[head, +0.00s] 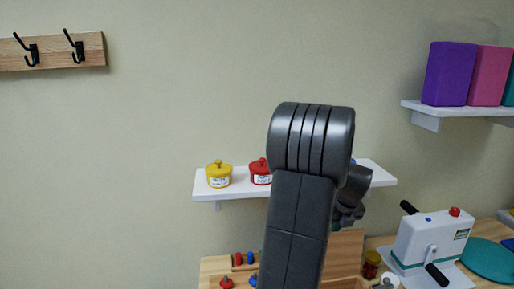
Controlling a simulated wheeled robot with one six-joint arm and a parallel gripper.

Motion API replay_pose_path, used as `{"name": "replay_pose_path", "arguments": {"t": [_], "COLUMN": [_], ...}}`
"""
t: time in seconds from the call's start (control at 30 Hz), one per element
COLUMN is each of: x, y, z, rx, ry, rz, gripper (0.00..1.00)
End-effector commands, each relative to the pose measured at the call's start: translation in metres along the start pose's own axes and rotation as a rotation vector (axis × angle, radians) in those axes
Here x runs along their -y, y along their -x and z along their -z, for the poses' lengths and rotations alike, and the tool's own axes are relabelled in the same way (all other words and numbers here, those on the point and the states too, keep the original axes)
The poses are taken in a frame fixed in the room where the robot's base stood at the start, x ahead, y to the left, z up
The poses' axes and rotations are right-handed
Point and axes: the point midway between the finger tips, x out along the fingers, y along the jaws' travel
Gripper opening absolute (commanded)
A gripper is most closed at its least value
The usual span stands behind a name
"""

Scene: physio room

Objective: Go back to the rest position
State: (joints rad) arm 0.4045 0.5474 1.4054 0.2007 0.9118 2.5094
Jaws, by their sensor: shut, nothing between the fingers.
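My dark grey arm rises through the middle of the head view, with its elbow at the top. My gripper (347,218) shows only in part, behind and to the right of the arm, in front of the wall below the white shelf's right part. It is shut, and I see nothing held in it. Its fingertips are small and dark and partly hidden.
A white shelf (208,192) holds a yellow lidded pot (219,175) and a red lidded pot (260,172). A white hand-crank device (428,242) stands on the bench at right. Purple (449,74) and pink (488,76) blocks sit on the upper right shelf (455,108).

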Motion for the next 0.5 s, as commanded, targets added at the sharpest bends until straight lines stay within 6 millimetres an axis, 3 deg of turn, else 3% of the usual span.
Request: {"name": "replay_pose_path", "arguments": {"t": [0.07,0.5], "x": [0.000,0.001], "y": [-0.009,0.000], "z": [0.000,0.010], "rx": [-0.002,0.000], "ry": [0.000,0.000], "rz": [-0.001,0.001], "gripper": [0.00,0.00]}}
